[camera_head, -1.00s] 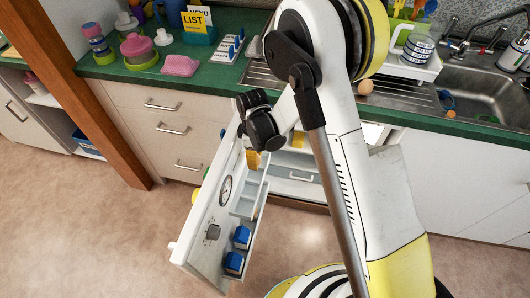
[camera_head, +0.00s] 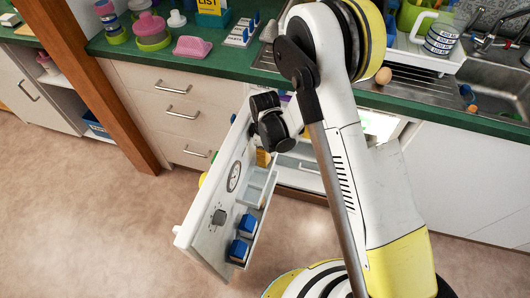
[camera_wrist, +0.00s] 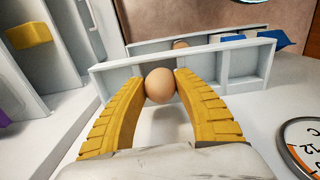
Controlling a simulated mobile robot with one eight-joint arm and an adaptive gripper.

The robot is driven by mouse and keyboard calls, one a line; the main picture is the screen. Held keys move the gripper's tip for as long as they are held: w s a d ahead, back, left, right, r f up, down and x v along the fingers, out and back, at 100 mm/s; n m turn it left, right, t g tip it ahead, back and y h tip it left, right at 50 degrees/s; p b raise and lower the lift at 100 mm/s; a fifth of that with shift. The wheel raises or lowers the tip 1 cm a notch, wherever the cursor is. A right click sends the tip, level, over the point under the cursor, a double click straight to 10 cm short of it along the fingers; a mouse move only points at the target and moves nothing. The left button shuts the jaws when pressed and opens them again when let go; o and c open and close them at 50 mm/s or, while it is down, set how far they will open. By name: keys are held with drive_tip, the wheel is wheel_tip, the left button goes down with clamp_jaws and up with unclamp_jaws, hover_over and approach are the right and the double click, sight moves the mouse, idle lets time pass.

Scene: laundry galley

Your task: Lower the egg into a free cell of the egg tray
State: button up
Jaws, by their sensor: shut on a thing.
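In the wrist view my gripper (camera_wrist: 160,78) has its two yellow ribbed fingers shut on a brown egg (camera_wrist: 160,88). The egg is just in front of the near wall of a white divided rack (camera_wrist: 110,82), which I take as the egg tray, on the open door. A brown rounded top (camera_wrist: 180,44), perhaps another egg, shows behind that wall. Cells at its right look empty; other cell floors are hidden. In the head view the rack (camera_head: 258,188) hangs on the door, and my arm hides the held egg.
The open white door (camera_head: 205,222) has a round dial (camera_head: 234,177) and a grey knob (camera_head: 218,216). Blue boxes (camera_head: 247,224) sit in the rack's near end. Another egg (camera_head: 383,75) lies on the green counter's drainer. A yellow block (camera_wrist: 30,35) is inside the cabinet at left.

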drive_tip(key=shift+f, duration=0.25)
drive_tip(key=shift+f, duration=0.55)
idle(0.4)
drive_tip(key=shift+s+f, duration=0.1)
drive_tip(key=shift+f, duration=0.2)
clamp_jaws()
drive_tip(key=shift+f, duration=0.2)
drive_tip(key=o, duration=1.3)
unclamp_jaws()
drive_tip(key=shift+o, duration=0.3)
drive_tip(key=o, duration=0.3)
drive_tip(key=shift+o, duration=0.2)
